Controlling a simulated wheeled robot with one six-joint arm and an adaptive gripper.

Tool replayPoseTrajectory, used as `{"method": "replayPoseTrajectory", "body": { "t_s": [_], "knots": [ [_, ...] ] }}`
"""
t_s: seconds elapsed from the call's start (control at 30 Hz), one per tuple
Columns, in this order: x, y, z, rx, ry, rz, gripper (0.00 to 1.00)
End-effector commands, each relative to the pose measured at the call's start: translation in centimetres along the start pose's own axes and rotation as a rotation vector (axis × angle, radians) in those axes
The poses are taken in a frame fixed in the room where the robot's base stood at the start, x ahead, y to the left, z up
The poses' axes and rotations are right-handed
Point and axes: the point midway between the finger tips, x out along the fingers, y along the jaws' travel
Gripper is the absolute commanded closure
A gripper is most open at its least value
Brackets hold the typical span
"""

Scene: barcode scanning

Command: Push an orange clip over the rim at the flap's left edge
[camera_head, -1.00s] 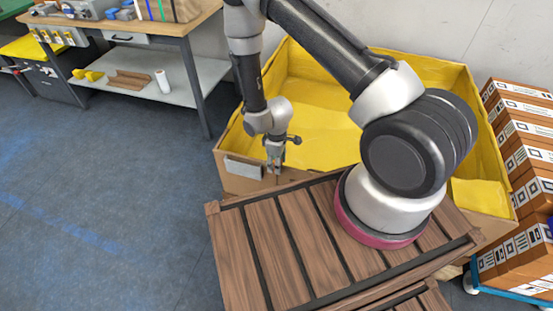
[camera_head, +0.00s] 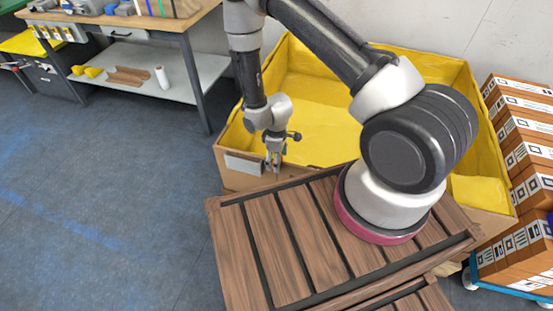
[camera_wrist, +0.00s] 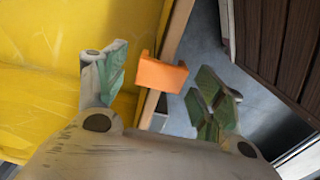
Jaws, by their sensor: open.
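The orange clip (camera_wrist: 161,75) lies across the cardboard rim (camera_wrist: 179,28) in the wrist view. I cannot tell how far down on the rim it sits. My gripper (camera_wrist: 166,80) is open, with one green-padded finger over the yellow side and the other over the floor side. The clip is between the fingers, with a visible gap to each. In the head view my gripper (camera_head: 273,165) points down at the front wall of the large yellow-lined box (camera_head: 234,180), just right of a grey-white panel (camera_head: 243,164). The clip is too small to make out there.
A slatted brown wooden surface (camera_head: 270,250) lies just in front of the box and carries my arm's base. Stacked labelled cartons (camera_head: 525,150) stand at the right. A workbench (camera_head: 150,28) is at the back left. The floor at the left is clear.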

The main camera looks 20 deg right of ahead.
Motion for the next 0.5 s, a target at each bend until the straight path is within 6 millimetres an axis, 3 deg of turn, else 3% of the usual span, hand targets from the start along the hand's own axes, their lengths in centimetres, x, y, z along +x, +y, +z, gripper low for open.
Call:
{"method": "replayPoseTrajectory", "body": {
  "t_s": [0.5],
  "knots": [
    [-10.0, 0.1, 0.0, -0.002, 0.002, 0.001, 0.31]
  ]
}}
